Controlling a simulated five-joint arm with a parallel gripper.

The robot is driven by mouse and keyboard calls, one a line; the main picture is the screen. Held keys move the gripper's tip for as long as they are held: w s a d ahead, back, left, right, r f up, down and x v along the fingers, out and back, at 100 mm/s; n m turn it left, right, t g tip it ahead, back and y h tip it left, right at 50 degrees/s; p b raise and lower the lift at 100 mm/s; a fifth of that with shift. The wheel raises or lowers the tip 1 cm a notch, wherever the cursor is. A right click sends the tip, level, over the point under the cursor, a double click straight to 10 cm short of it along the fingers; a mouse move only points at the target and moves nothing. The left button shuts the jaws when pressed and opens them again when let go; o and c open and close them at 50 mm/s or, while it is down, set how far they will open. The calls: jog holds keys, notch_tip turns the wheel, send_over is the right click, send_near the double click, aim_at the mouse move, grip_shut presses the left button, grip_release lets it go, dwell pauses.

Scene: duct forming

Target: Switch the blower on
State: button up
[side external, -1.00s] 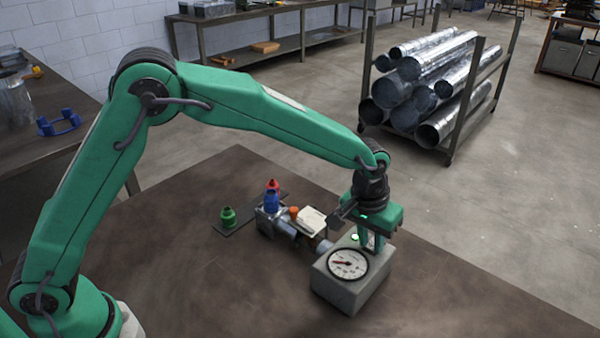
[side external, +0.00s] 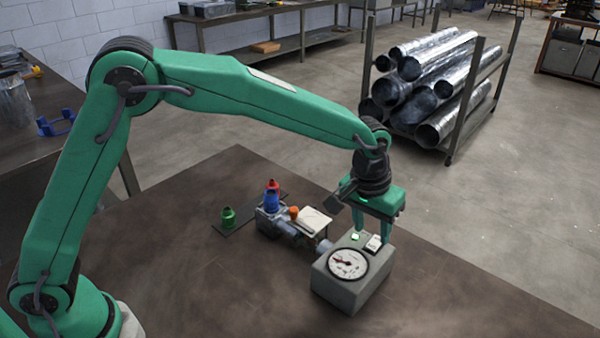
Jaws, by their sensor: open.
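The blower unit is a grey box (side external: 345,290) on the brown table, with a round white dial (side external: 348,264) on its slanted face. On its top are a lit green lamp (side external: 355,237) and a small white switch (side external: 374,243). The dial's needle points to the left side, but its reading is too small to tell. My gripper (side external: 374,234) is open and empty, pointing down just above the box top, with its fingers on either side of the switch. I cannot tell whether a fingertip touches the box, nor which way the switch is set.
A pipe assembly (side external: 290,230) joins the box from the left, with a blue nozzle (side external: 271,201), a red one (side external: 272,184) and an orange knob (side external: 293,212). The table front is clear.

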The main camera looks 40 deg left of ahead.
jog(key=shift+s+a+r, duration=0.1)
jog(key=shift+s+r, duration=0.05)
jog(key=shift+r, duration=0.75)
jog(key=shift+s+a+r, duration=0.1)
jog(key=shift+r, duration=0.75)
jog(key=s+a+r+t, duration=0.1)
jog(key=s+a+r, duration=0.4)
jog(key=a, duration=0.3)
jog(key=s+a+r+t, duration=0.1)
jog(key=s+a+r, duration=0.4)
jog(key=a, duration=0.3)
jog(key=s+a+t, duration=0.1)
jog(key=s+a, duration=0.4)
jog(key=s, duration=0.2)
jog(key=s+a+f+t, duration=0.1)
jog(key=s+a, duration=0.4)
jog(key=s, duration=0.3)
jog(key=shift+f+y, duration=0.2)
jog(key=shift+y, duration=0.2)
